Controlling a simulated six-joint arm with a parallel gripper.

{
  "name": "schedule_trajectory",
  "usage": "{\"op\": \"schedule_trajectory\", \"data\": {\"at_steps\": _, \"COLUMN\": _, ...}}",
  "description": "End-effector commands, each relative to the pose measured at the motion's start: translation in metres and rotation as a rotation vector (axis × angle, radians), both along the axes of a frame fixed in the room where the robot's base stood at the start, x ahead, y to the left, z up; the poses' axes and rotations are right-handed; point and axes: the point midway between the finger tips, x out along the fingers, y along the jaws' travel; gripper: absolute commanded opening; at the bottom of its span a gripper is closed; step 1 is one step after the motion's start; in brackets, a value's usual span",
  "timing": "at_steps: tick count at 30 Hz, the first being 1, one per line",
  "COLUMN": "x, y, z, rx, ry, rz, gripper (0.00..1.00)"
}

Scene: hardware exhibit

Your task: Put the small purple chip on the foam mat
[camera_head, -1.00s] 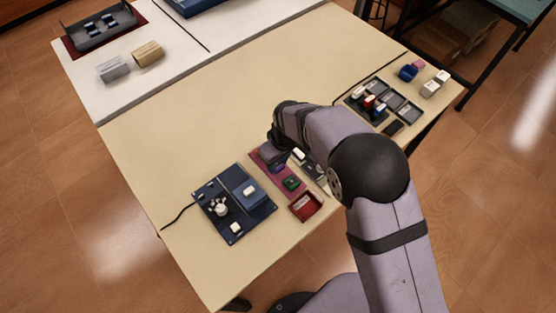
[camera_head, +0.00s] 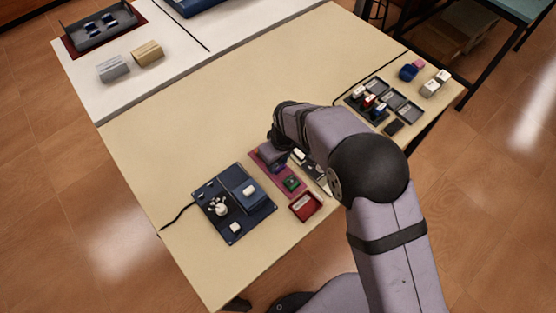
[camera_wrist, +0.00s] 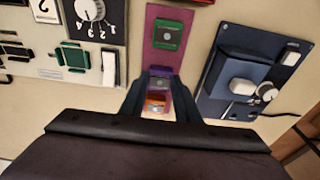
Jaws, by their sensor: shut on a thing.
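The foam mat (camera_head: 268,168) is a narrow magenta strip on the near part of the table; it also shows in the wrist view (camera_wrist: 150,48). A green chip (camera_head: 291,183) lies on its near end and shows in the wrist view (camera_wrist: 168,33). My gripper (camera_head: 277,164) is low over the far part of the mat. In the wrist view, my gripper (camera_wrist: 158,80) is shut on the small purple chip (camera_wrist: 160,84), between its fingertips. An orange patch (camera_wrist: 155,103) shows below it between the fingers. Whether the chip touches the mat is hard to tell.
A dark blue panel (camera_head: 211,192) with knobs and white blocks lies left of the mat. A red tray (camera_head: 306,207) stands at the near edge. A grey panel with a dial (camera_wrist: 97,30) is close on the mat's other side. Trays (camera_head: 402,104) are farther right.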

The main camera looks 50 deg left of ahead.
Motion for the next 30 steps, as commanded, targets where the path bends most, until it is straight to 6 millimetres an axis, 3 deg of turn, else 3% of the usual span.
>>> {"op": "schedule_trajectory", "data": {"at_steps": 28, "x": 0.0001, "y": 0.0002, "z": -0.0092, "rx": 0.000, "ry": 0.000, "rz": 0.000, "gripper": 0.13}}
{"op": "schedule_trajectory", "data": {"at_steps": 29, "x": 0.0001, "y": 0.0002, "z": -0.0092, "rx": 0.000, "ry": 0.000, "rz": 0.000, "gripper": 0.31}}
{"op": "schedule_trajectory", "data": {"at_steps": 30, "x": 0.0001, "y": 0.0002, "z": -0.0092, "rx": 0.000, "ry": 0.000, "rz": 0.000, "gripper": 0.41}}
